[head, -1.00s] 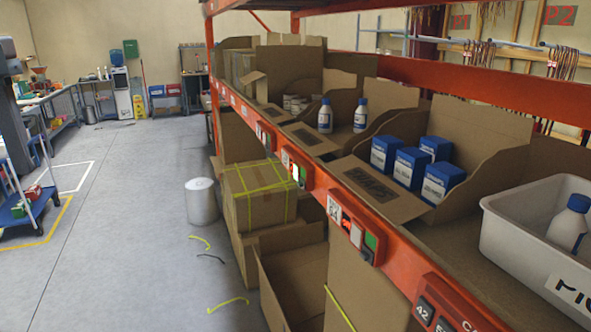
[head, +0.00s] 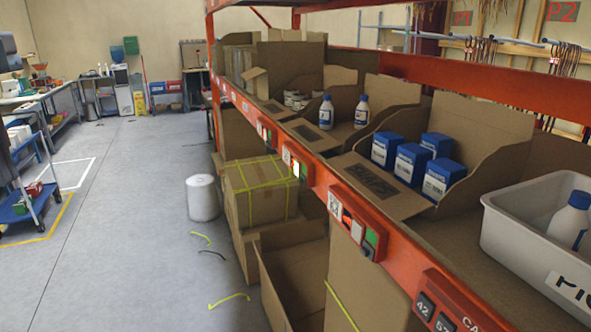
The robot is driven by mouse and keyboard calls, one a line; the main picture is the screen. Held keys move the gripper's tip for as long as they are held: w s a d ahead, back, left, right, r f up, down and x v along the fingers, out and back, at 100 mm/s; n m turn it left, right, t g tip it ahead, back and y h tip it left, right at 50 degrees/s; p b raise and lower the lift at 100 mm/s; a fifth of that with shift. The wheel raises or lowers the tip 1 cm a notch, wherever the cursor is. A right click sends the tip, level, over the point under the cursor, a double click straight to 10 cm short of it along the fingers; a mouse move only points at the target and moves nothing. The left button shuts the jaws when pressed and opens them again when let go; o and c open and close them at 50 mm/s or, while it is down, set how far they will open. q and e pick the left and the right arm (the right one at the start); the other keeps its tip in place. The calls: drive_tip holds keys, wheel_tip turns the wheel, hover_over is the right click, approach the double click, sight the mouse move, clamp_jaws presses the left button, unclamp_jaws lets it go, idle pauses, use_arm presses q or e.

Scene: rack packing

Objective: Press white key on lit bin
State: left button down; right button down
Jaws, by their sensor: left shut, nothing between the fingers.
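A red key module (head: 292,164) on the orange shelf beam has a brightly lit white key (head: 297,169) with a green key beside it. A nearer module (head: 355,221) has a duller white key (head: 357,231) and a green key (head: 371,237). Cardboard bins stand behind the beam: one holds blue boxes (head: 411,163), the bin beyond holds white bottles (head: 361,113) with blue caps. I cannot tell for certain which bin the lit key belongs to. I can make out neither gripper, and nothing touches the keys.
The orange beam (head: 402,262) runs along the rack's front. A grey tote (head: 505,243) with a bottle is at the right. Below are a yellow-strapped carton (head: 262,190) and open boxes.

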drive_tip(key=shift+d, duration=0.3)
idle(0.4)
drive_tip(key=shift+a, duration=0.3)
idle(0.6)
